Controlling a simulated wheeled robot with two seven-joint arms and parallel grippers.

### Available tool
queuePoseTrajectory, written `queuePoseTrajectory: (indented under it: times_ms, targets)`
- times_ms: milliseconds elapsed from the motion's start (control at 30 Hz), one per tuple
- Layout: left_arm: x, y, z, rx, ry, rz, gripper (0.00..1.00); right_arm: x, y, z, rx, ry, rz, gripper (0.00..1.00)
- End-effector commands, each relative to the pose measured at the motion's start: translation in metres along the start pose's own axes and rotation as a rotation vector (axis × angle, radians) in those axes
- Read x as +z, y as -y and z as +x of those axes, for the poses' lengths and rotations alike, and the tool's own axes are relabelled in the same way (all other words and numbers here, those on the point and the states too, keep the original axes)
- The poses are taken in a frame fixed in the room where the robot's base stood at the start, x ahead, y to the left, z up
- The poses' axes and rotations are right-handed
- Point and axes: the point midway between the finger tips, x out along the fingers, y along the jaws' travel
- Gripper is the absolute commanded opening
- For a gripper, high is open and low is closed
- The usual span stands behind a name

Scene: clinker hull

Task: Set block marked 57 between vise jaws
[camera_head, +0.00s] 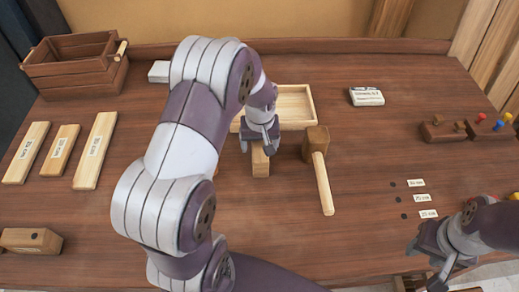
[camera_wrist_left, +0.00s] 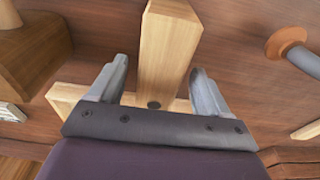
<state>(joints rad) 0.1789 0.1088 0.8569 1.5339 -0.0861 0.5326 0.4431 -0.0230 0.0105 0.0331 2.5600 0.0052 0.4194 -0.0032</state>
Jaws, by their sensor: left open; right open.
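A pale wooden block (camera_head: 261,163) lies on the bench in front of the light wooden tray. My left gripper (camera_head: 259,149) is above it, open and pointing down. In the left wrist view, the block (camera_wrist_left: 170,40) shows between the two spread fingers, with a gap on each side. A dark round spot is near one end; I can read no number on it. My right gripper (camera_head: 424,266) is open and empty at the lower right, near the bench's front edge. I cannot make out the vise jaws clearly.
A mallet (camera_head: 323,185) lies just right of the block, and the tray (camera_head: 300,92) is behind. Labelled boards (camera_head: 95,151) lie at left, below a crate (camera_head: 76,66). A holed wooden block (camera_head: 32,240) is lower left. The bench right of the mallet is mostly clear.

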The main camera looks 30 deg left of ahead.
Motion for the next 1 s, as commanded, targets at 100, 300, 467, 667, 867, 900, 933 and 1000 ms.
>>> queuePoseTrajectory:
  times_ms: [100,300,467,667,867,900,933,1000]
  targets:
    - [0.000,0.000,0.005,0.001,-0.001,0.000,0.78,0.000,0.000,0.000,0.000,0.000,0.000,0.43]
    - [0.000,0.000,0.005,0.001,-0.002,0.000,0.58,0.000,0.000,0.000,0.000,0.001,0.000,0.43]
    - [0.000,0.000,0.004,0.001,-0.002,0.000,0.10,0.000,0.000,0.000,0.000,0.001,0.000,0.43]
    - [-0.001,0.000,0.003,0.002,-0.003,0.000,0.03,0.000,0.000,0.000,0.000,0.000,0.000,0.43]
    - [-0.006,-0.001,-0.028,0.004,-0.009,0.000,0.03,0.001,0.000,0.005,0.000,0.000,0.000,0.43]
    - [-0.007,-0.001,-0.038,0.004,-0.009,-0.001,0.03,0.001,0.000,0.007,0.000,0.000,0.000,0.43]
    - [-0.008,-0.001,-0.046,0.004,-0.009,-0.001,0.03,0.001,0.000,0.008,0.000,0.000,0.000,0.43]
    - [-0.010,-0.001,-0.063,0.003,-0.008,-0.001,0.03,0.001,0.000,0.010,0.000,0.000,0.000,0.43]
